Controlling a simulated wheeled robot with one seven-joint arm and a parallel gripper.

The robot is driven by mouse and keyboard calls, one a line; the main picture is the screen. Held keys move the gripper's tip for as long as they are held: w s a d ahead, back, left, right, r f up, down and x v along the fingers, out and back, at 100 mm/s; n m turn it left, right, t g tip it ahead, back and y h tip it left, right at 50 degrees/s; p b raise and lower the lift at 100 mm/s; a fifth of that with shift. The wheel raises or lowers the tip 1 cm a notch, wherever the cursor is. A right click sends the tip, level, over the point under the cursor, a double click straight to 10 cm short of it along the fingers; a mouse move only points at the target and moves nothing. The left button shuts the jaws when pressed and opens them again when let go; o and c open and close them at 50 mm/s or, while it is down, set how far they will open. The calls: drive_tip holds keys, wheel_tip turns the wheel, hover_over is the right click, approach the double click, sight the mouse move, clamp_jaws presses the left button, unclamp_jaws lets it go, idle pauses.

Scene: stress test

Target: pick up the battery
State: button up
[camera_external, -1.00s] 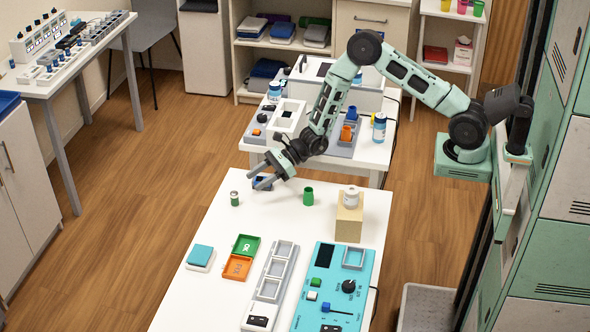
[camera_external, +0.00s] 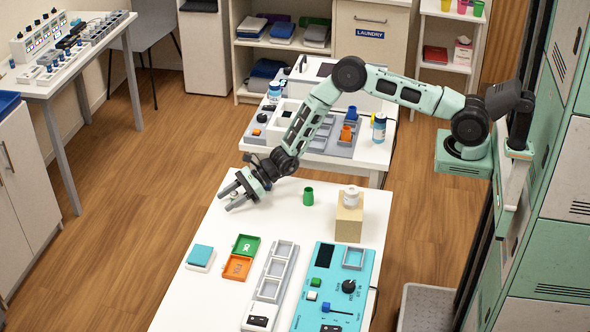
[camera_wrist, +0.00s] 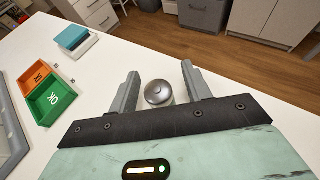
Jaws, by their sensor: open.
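The battery (camera_wrist: 158,93) shows in the wrist view as a small grey metallic cylinder standing upright on the white table, seen from its top end. My gripper (camera_external: 226,202) is low over the far left part of the table, pointing left. In the wrist view my gripper (camera_wrist: 160,74) is open, with one finger on each side of the battery. Whether the fingers touch it cannot be told. In the external view the battery is hidden by my gripper.

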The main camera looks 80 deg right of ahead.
clamp_jaws()
drive_tip(key=shift+r, duration=0.1)
